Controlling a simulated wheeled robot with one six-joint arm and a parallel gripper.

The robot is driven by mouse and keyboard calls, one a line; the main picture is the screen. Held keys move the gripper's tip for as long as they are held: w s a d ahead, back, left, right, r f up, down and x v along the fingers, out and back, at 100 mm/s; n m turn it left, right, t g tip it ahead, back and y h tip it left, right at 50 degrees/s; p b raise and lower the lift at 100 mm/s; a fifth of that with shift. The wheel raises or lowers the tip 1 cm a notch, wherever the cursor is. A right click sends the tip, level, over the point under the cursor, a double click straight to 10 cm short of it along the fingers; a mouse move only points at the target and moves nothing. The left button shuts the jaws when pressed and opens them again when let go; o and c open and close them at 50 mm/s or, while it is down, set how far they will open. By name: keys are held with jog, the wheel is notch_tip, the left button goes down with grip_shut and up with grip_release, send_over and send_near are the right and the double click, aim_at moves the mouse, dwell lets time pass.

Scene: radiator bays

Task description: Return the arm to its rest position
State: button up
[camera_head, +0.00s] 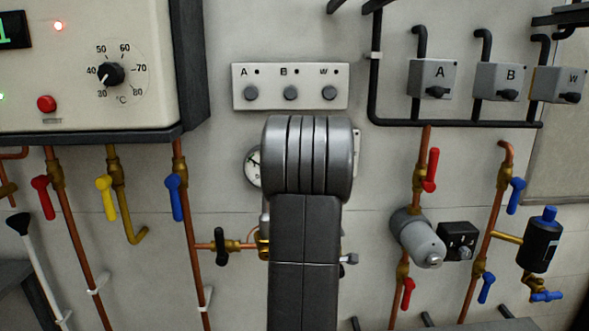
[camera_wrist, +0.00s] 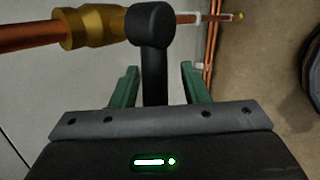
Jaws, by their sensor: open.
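My gripper (camera_wrist: 159,70) shows in the wrist view with its two green fingers spread apart. A black valve handle (camera_wrist: 151,30) with a rounded end stands between the fingers. There is a visible gap on each side, so neither finger appears to touch it. The handle is in front of a brass fitting (camera_wrist: 92,26) on a copper pipe. In the head view my arm rises in the middle of the picture and hides my gripper. A black-handled valve (camera_head: 220,246) shows just left of my arm there; I cannot tell whether it is the same one.
A boiler panel (camera_head: 85,65) is at upper left, with red, yellow and blue valve levers below. A white switch plate (camera_head: 290,86) is above my arm. A pump (camera_head: 417,238) and a blue-capped black unit (camera_head: 541,240) are at right. My arm partly covers a gauge (camera_head: 253,167).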

jog(key=shift+f+h+b, duration=0.4)
jog(key=shift+h+b, duration=0.4)
jog(key=shift+b, duration=0.05)
jog(key=shift+n, duration=0.3)
jog(key=shift+d, duration=0.1)
